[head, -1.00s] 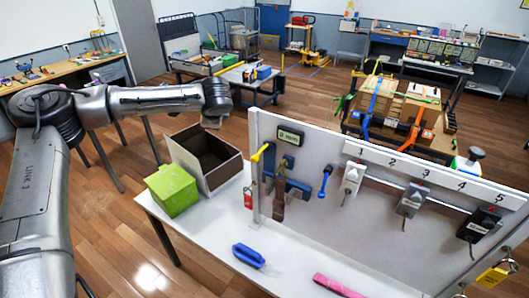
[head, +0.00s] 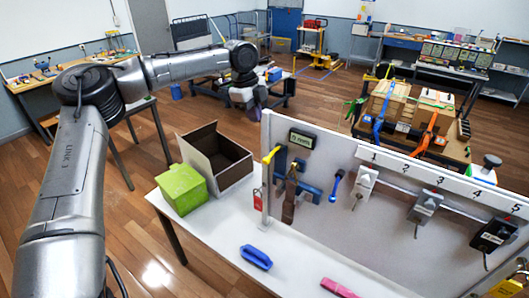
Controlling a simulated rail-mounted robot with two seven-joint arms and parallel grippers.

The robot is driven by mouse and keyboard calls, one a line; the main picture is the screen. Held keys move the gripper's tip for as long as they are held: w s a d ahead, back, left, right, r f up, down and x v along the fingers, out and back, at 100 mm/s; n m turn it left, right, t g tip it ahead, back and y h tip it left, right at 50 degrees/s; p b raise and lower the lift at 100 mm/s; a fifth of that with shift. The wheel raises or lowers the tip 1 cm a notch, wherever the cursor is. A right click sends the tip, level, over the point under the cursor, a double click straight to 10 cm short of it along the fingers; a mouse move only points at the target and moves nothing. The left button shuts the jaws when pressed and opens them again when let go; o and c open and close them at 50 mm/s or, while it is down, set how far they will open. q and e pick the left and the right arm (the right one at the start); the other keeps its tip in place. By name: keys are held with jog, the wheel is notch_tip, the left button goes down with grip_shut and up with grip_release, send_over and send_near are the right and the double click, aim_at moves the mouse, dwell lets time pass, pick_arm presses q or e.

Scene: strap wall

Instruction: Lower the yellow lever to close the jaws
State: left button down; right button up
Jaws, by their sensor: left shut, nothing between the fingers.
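The yellow lever (head: 271,155) sits at the left end of the upright white panel (head: 330,160), its knob at the upper right and its arm slanting down to the left. Beside it, blue jaws (head: 311,192) are mounted on the panel around a hanging brown strap (head: 289,203). I cannot tell how wide the jaws stand. My left gripper (head: 257,112) is shut and empty, pointing down above and behind the panel's top left corner, apart from the lever. My right gripper is not in view.
A blue-knobbed lever (head: 336,185) and several numbered hanging units are on the panel. A red tag (head: 257,199) hangs at its left post. An open box (head: 215,160), a green block (head: 181,189) and a blue handle-like piece (head: 256,256) are on the white table (head: 215,235).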

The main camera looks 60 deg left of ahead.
aim_at(265, 158)
pick_arm(q)
jog(key=shift+f, duration=0.15)
jog(key=f+p, duration=0.1)
jog(key=f, duration=0.3)
jog(key=w+d+f, duration=0.1)
jog(key=f, duration=0.4)
jog(key=w+f+p, duration=0.1)
jog(key=f, duration=0.3)
jog(key=shift+w+d+f+p, duration=0.15)
jog(key=shift+w+f+p, duration=0.1)
jog(key=shift+p, duration=0.05)
jog(key=shift+s, duration=0.1)
